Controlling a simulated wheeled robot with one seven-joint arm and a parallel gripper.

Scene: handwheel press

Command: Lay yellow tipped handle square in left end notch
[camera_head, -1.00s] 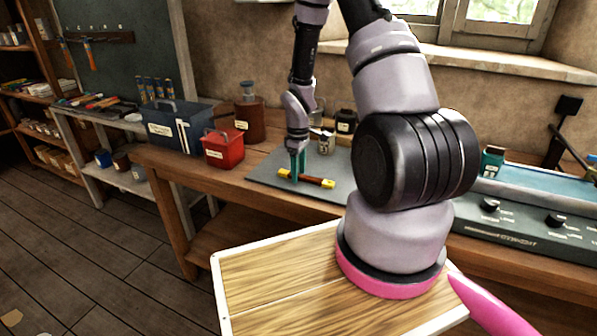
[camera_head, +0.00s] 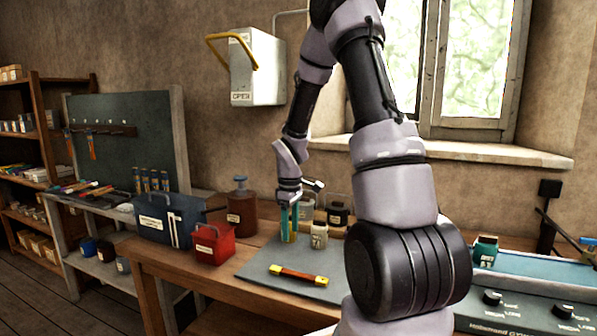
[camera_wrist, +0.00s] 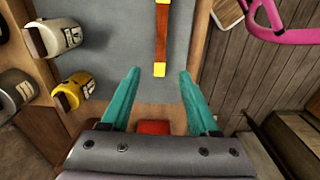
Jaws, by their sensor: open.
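The handle (camera_head: 297,276) is a dark red-brown bar with yellow ends. It lies flat on the grey mat (camera_head: 262,262) on the bench. In the wrist view the handle (camera_wrist: 162,38) runs away from me, its near yellow tip centred between my fingers in the picture. My gripper (camera_head: 290,238) is open and empty, its teal fingers pointing down. It hangs behind the handle in the head view, apart from it; the fingers also show in the wrist view (camera_wrist: 159,76). I cannot make out the left end notch in either view.
A cream pot (camera_head: 319,236) and a dark jar (camera_head: 338,218) stand close right of my gripper. A red box (camera_head: 214,244), blue toolbox (camera_head: 168,222) and brown jar (camera_head: 241,212) stand left. A knobbed console (camera_head: 525,306) is at right. The mat's front is clear.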

